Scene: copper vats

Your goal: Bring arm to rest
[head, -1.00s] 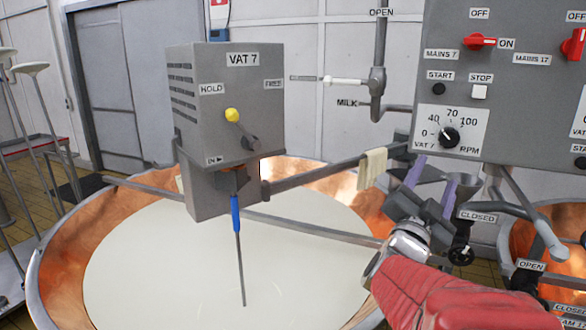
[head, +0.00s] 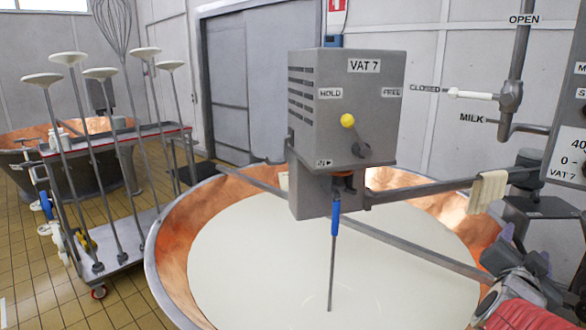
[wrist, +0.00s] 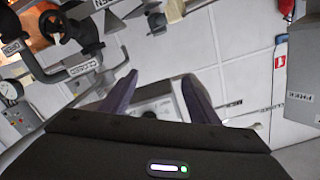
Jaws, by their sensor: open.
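My gripper (wrist: 160,82) shows in the wrist view with its two purple fingers spread apart and nothing between them. Behind the fingers are a pale wall and part of a grey panel. In the head view my arm (head: 515,275), with its red sleeve, enters at the lower right corner, beside the rim of the copper vat (head: 165,245). The fingers are hard to make out there.
The vat holds white milk (head: 250,255). The grey VAT 7 box (head: 345,115) hangs over it, with a thin blue-handled rod (head: 333,250) below. A cloth (head: 488,190) hangs on a bar near my arm. A trolley (head: 130,240) with several long-handled tools stands left on open tiled floor.

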